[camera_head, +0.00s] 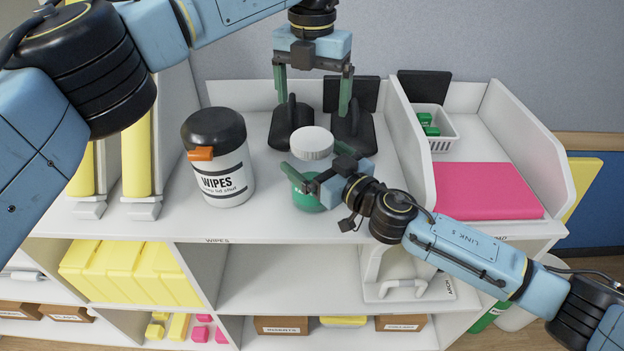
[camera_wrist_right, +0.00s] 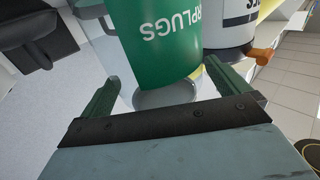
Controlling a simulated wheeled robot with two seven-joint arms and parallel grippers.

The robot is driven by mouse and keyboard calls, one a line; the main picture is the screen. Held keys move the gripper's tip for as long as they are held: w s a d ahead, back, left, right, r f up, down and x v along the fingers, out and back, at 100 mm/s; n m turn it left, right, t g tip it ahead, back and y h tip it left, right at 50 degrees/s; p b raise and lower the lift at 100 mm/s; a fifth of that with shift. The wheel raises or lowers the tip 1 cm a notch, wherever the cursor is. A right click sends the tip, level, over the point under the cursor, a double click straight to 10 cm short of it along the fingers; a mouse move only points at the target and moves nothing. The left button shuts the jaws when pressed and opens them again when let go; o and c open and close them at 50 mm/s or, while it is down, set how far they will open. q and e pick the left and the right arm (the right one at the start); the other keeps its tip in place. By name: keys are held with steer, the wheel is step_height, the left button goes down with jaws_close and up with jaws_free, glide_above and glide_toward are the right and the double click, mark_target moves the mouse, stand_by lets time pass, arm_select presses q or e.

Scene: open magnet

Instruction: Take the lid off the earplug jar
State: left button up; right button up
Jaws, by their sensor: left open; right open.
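The earplug jar (camera_head: 308,199) is green and upright on the white counter, with a white ribbed lid (camera_head: 311,143) above it. My right gripper (camera_head: 318,165) is open, with its fingers at the jar's upper part, partly hiding where lid and body meet. In the right wrist view the jar (camera_wrist_right: 158,45) is upside down, with "RPLUGS" visible. The round grey end in shadow, apparently the lid (camera_wrist_right: 165,95), shows between the open fingers of this gripper (camera_wrist_right: 172,92). I cannot tell whether the fingers touch. My left gripper (camera_head: 313,95) is open and empty above and behind the jar.
A wipes canister (camera_head: 222,178) stands left of the jar. Black stands (camera_head: 352,130) are close behind it, below my left gripper. A white divider (camera_head: 412,140), pink pad (camera_head: 487,190) and white basket (camera_head: 440,135) are to the right. The counter's front edge is close to the jar.

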arm_select(q)
steer(key=shift+w, duration=0.15)
arm_select(e)
steer(key=shift+w+a, duration=0.35)
steer(key=shift+w, duration=0.2)
